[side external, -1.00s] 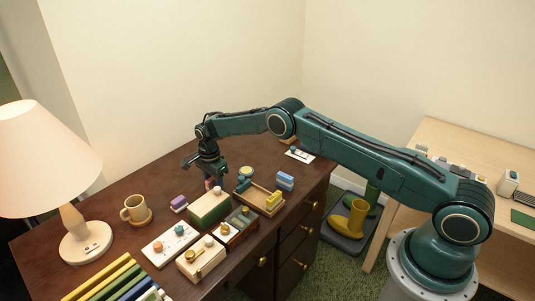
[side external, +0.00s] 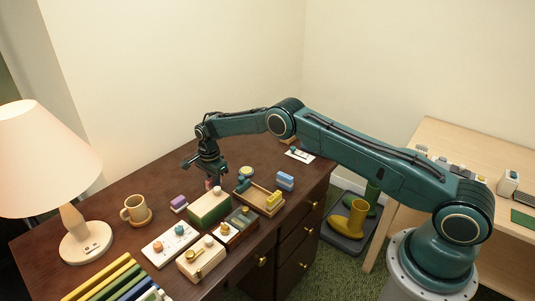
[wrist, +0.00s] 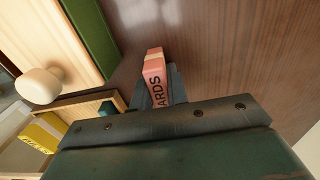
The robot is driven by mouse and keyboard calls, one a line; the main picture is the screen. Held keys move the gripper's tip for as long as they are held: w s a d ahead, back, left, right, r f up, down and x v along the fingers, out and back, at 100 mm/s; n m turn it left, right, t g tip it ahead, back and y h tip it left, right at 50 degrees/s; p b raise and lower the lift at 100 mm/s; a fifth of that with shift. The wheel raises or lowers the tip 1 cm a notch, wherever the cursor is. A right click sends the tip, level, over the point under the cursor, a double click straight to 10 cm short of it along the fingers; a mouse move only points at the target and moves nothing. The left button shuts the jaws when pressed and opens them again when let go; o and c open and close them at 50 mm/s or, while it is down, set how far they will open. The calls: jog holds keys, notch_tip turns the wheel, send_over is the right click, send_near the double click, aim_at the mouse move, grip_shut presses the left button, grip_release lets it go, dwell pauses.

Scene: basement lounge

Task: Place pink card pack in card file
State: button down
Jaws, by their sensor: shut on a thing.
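The pink card pack (wrist: 153,72), with dark letters reading "ARDS" on its face, stands between my gripper's fingers in the wrist view. My gripper (wrist: 160,85) is shut on it. In the side view my gripper (side external: 209,176) points down over the desk behind the green-topped box (side external: 208,207), and a little of the pink pack (side external: 208,185) shows below it. Which container is the card file, I cannot tell for sure.
A wooden tray (side external: 256,208) with yellow and teal blocks lies right of the green box. A small compartmented box (side external: 228,241) stands in front. Bare desk lies behind my gripper.

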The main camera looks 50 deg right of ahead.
jog(key=shift+r, duration=0.1)
notch_tip(320, 180, up, 20)
dwell(0.6)
dwell(0.7)
jog(key=s+d+m, duration=0.2)
jog(key=s+m, duration=0.6)
jog(key=m, duration=1)
jog(key=s+d+m, duration=0.3)
jog(key=s+m, duration=0.6)
jog(key=m, duration=0.9)
jog(key=shift+d+r, duration=0.25)
jog(key=shift+r, duration=0.1)
